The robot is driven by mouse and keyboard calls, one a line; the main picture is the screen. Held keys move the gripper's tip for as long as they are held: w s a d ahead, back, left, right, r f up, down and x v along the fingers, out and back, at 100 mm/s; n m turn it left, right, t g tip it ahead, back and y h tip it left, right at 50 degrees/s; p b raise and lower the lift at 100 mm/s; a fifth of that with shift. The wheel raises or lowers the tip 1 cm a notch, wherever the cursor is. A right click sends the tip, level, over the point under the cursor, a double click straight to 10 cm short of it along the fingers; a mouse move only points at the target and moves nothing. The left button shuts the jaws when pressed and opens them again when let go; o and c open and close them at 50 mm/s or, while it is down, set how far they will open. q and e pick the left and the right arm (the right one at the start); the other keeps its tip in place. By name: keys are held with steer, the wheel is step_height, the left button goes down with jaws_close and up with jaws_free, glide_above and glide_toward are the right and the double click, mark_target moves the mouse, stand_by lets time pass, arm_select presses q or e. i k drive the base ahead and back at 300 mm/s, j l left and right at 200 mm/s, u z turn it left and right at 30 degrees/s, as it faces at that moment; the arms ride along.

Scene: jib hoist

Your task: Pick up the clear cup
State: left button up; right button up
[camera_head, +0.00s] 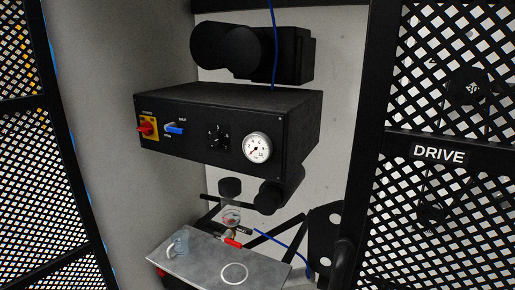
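A small see-through cup (180,244) stands on the left part of a grey metal shelf (205,262), low in the head view. It looks pale bluish and its outline is faint. A white ring (234,273) is marked on the shelf to the right of the cup. Neither of my grippers shows in this view.
A black control box (228,128) with a red switch, a blue lever (174,129) and a gauge (257,147) hangs above the shelf. A clear bowl (231,214) and red-handled valve (233,243) sit behind the shelf. Mesh panels stand left (45,150) and right (440,190), the right one labelled DRIVE.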

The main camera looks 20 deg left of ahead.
mark_target(179, 239)
steer(key=u, duration=1.35)
